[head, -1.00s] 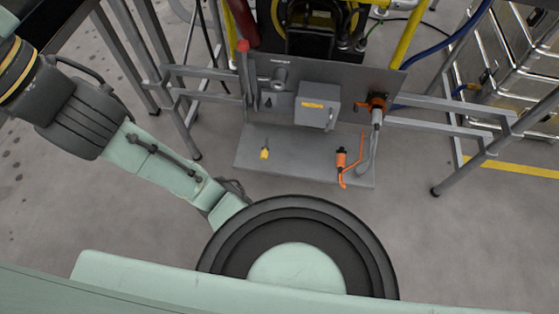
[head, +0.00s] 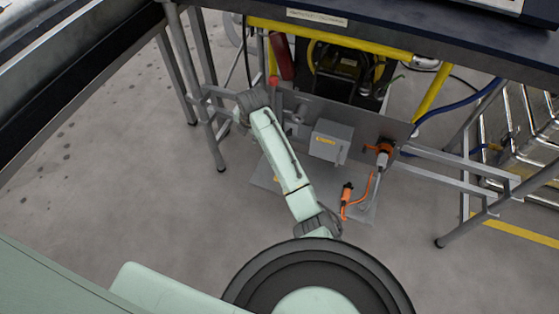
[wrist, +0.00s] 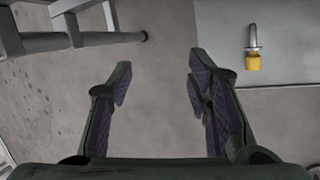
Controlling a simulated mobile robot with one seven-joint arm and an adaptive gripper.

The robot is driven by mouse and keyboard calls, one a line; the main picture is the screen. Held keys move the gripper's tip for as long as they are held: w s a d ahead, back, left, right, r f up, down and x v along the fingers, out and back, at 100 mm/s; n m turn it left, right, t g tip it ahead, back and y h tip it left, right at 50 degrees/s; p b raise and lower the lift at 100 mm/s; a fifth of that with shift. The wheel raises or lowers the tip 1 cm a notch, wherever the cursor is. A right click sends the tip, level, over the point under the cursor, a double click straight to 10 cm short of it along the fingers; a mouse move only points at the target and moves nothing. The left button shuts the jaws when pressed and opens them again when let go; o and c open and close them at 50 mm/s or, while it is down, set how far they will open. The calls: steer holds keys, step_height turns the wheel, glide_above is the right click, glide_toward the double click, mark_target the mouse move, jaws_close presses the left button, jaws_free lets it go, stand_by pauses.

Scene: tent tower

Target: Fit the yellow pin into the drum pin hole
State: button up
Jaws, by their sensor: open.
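The yellow pin (wrist: 253,62) shows in the wrist view at the upper right, with a yellow head and a grey shank. It lies on the grey shelf plate (wrist: 285,98). My gripper (wrist: 162,78) is open and empty over bare floor, left of the plate and apart from the pin. In the head view my arm covers the left part of the plate (head: 262,178), and I cannot make out the pin or my fingertips there. A black reel with yellow edging (head: 338,72) stands behind the upright panel; I cannot tell whether it is the drum, and no pin hole is discernible.
A grey box (head: 331,142) and an orange-collared connector (head: 383,155) are on the panel. An orange tool (head: 346,193) lies on the plate's right. A red-topped post (head: 273,88) stands beside my arm. Table legs (head: 208,130) are left; the floor (head: 110,170) there is clear.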

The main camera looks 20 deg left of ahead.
steer(key=s+d+f+n+g+h, duration=0.1)
steer(key=d+f, duration=0.2)
steer(key=f, duration=0.1)
steer(key=s+d+f+g+h, duration=0.1)
steer(key=d+f, duration=0.3)
steer(key=s+d+f+n+g+h+p, duration=0.1)
steer(key=d+f, duration=0.2)
steer(key=d, duration=0.1)
steer(key=shift+s+f+n, duration=0.3)
steer(key=shift+s+f, duration=0.1)
steer(key=shift+s+d+f, duration=0.1)
steer(key=shift+f, duration=1.45)
steer(key=shift+s+f, duration=0.1)
steer(key=shift+f, duration=1.4)
jaws_close()
